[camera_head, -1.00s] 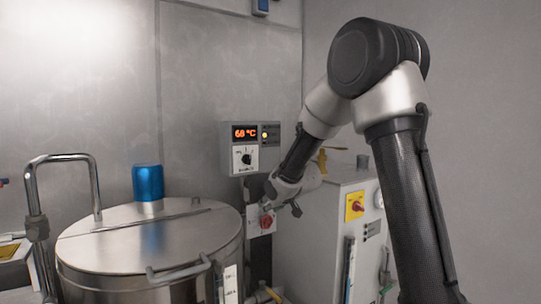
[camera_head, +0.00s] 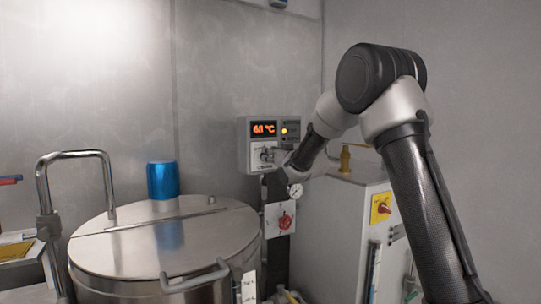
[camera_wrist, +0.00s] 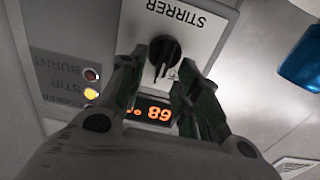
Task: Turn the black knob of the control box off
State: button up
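The grey control box (camera_head: 250,132) is on the wall, with an orange temperature display and a lit yellow light. In the wrist view its face is upside down, with the word STIRRER above the black knob (camera_wrist: 164,50). The knob is round with a raised bar and a white mark. My gripper (camera_wrist: 161,72) has its two fingers apart, one at each side just in front of the knob, with nothing seen between them.
A steel vat (camera_head: 150,245) with a blue motor cap (camera_head: 162,181) stands at lower left. A red switch (camera_head: 284,222) is below the box. A white cabinet (camera_head: 335,225) with a red-on-yellow switch (camera_head: 381,207) stands at right.

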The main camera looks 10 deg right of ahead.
jog(key=shift+w+a, duration=0.15)
jog(key=shift+w, duration=0.3)
grip_shut()
jog(key=shift+n, duration=0.3)
jog(key=shift+s+a+f+n, duration=0.1)
jog(key=shift+a+n, duration=0.1)
jog(key=shift+n, duration=1.2)
jog(key=shift+s+a+f+n, duration=0.1)
jog(key=shift+a+n, duration=0.05)
jog(key=shift+n, duration=1.25)
jog(key=shift+a+f+n, duration=0.1)
jog(key=shift+a+n, duration=0.1)
jog(key=shift+n, duration=1.2)
